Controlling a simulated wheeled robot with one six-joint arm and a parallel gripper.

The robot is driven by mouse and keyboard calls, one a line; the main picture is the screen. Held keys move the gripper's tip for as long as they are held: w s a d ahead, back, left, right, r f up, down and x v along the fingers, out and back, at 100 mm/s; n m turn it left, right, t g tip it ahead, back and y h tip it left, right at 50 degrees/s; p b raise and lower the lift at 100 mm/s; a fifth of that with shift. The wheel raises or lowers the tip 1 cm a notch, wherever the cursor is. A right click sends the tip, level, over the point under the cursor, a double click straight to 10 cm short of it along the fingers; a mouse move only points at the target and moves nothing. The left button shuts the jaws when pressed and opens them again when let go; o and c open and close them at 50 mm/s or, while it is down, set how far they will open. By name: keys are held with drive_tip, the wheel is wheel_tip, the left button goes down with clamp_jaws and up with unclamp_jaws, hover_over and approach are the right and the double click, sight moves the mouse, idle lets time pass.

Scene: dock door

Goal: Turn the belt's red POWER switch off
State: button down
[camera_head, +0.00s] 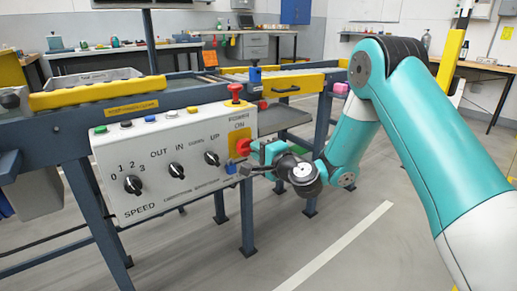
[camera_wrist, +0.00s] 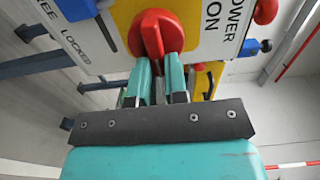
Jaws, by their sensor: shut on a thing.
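The red POWER switch (camera_head: 243,147) sits on a yellow plate (camera_head: 236,134) at the right end of the white control panel (camera_head: 150,165). In the wrist view the red switch (camera_wrist: 152,32) has a raised grip on a round base, over the yellow plate (camera_wrist: 122,14). The word ON is printed beside it. My gripper (camera_head: 252,150) reaches the switch from the right. In the wrist view my gripper's teal fingers (camera_wrist: 160,68) are shut on the switch's lower grip. The fingertips partly hide that end of the grip.
The panel also carries black knobs, including a SPEED knob (camera_head: 133,185), and a red mushroom button (camera_head: 235,90) stands on top. A yellow rail (camera_head: 95,93) runs along the belt frame. Open grey floor (camera_head: 350,230) lies to the right.

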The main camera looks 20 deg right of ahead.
drive_tip(key=shift+d, duration=0.1)
idle(0.4)
drive_tip(key=c, duration=1.1)
unclamp_jaws()
drive_tip(key=shift+c, duration=0.2)
drive_tip(key=b+v, duration=1.7)
drive_tip(key=b, duration=0.3)
drive_tip(key=shift+s+b, duration=0.2)
drive_tip(key=shift+b, duration=0.2)
